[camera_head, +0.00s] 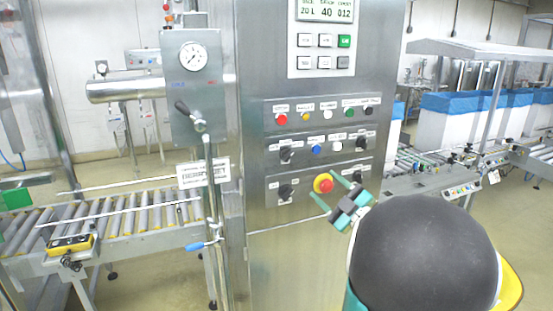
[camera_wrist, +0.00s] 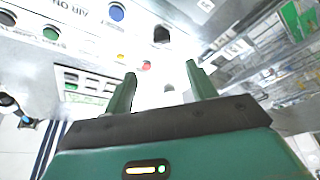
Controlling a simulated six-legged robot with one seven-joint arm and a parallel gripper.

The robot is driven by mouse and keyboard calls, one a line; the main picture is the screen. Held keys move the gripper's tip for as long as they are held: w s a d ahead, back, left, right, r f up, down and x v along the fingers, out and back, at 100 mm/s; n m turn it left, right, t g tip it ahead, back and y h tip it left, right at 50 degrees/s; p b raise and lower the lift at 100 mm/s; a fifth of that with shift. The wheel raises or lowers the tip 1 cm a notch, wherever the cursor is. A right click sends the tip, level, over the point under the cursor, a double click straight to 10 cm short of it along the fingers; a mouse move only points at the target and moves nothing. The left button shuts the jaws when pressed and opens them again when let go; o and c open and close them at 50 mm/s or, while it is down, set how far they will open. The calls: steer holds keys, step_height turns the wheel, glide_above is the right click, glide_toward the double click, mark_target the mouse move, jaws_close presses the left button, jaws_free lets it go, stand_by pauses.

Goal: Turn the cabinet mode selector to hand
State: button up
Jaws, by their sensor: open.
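The steel cabinet (camera_head: 257,215) stands in the middle of the head view. Its black selector knobs are at the middle row's left (camera_head: 286,155) and right (camera_head: 360,143), and at the lower row's left (camera_head: 286,190) and right (camera_head: 357,177). Their labels are too small to read, so I cannot tell which is the mode selector. My gripper (camera_head: 323,184) is open and empty, its fingers pointing toward the lower row around the red emergency button (camera_head: 325,185) in the picture; contact cannot be judged. The wrist view shows both green fingers (camera_wrist: 160,72) apart and a black knob (camera_wrist: 161,35) beyond them.
A row of coloured buttons (camera_head: 327,114) and a display (camera_head: 325,10) sit above the selectors. A gauge box (camera_head: 186,120) with a lever stands left of the cabinet. Roller conveyors (camera_head: 120,220) lie at left, and blue-lined boxes (camera_head: 450,120) at right.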

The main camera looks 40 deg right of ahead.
mark_target(290, 157)
steer(key=shift+y, duration=0.4)
steer(key=x, duration=1.4)
steer(key=shift+n, duration=0.3)
steer(key=c, duration=1)
